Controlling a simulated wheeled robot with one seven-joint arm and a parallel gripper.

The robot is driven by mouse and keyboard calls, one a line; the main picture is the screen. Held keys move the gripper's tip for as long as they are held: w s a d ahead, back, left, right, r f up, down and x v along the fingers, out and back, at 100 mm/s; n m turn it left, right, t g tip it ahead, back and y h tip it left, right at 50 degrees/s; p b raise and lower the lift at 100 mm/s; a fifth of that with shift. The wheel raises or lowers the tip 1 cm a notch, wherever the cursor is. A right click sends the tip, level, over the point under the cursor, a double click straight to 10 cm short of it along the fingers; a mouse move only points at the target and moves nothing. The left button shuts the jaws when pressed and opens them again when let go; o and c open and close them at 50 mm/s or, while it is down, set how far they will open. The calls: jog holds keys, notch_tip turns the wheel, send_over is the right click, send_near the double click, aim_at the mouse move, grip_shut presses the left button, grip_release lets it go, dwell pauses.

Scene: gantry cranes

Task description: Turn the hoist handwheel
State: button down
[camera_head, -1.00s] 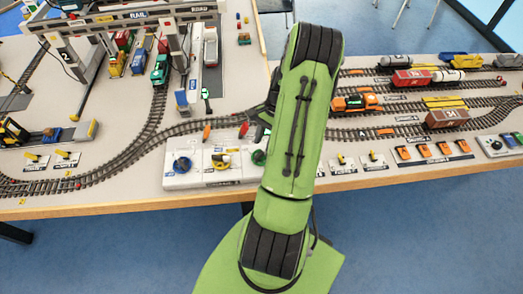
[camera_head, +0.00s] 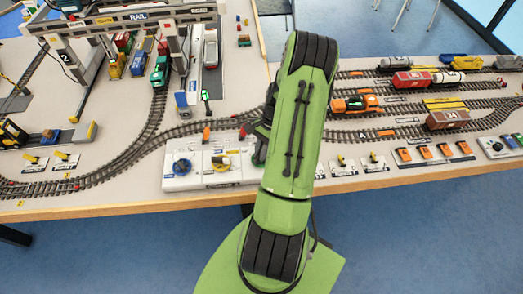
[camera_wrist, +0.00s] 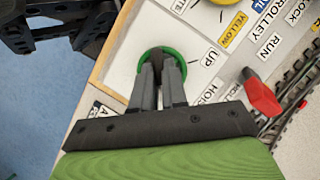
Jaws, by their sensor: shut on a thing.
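The green hoist handwheel (camera_wrist: 179,55) sits on the white control panel (camera_wrist: 125,62), beside the "UP" and "HOIST" labels. In the wrist view my gripper (camera_wrist: 161,62) points down onto it. Its two grey fingers are close together and shut on the wheel's middle, with the green rim showing around their tips. The exact contact is hidden by the fingers. In the head view my arm covers most of the handwheel and all of the fingertips.
A blue handwheel (camera_head: 182,167) and a yellow handwheel (camera_head: 221,162) sit left on the same panel. A red-tipped lever (camera_wrist: 262,95) stands close right of my gripper in the wrist view. Model tracks (camera_head: 140,157) run behind the panel; the table's front edge (camera_head: 130,208) is near.

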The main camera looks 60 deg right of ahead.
jog(key=n, duration=0.2)
jog(key=n+g, duration=0.1)
jog(key=n, duration=0.1)
jog(key=shift+w+g, duration=0.15)
jog(key=shift+g, duration=0.15)
jog(key=shift+n+g+h+b, duration=0.15)
jog(key=shift+n+g+h, duration=0.2)
jog(key=shift+n, duration=1)
jog(key=shift+n+g+h+b, duration=0.15)
jog(key=shift+n+g, duration=0.3)
jog(key=shift+n, duration=0.9)
jog(key=c, duration=1.2)
grip_release()
jog(key=shift+o, duration=0.2)
jog(key=p+v, duration=0.2)
jog(key=v, duration=1.4)
jog(key=shift+o, duration=0.3)
jog(key=shift+w+a+f, duration=0.1)
jog(key=shift+w, duration=0.05)
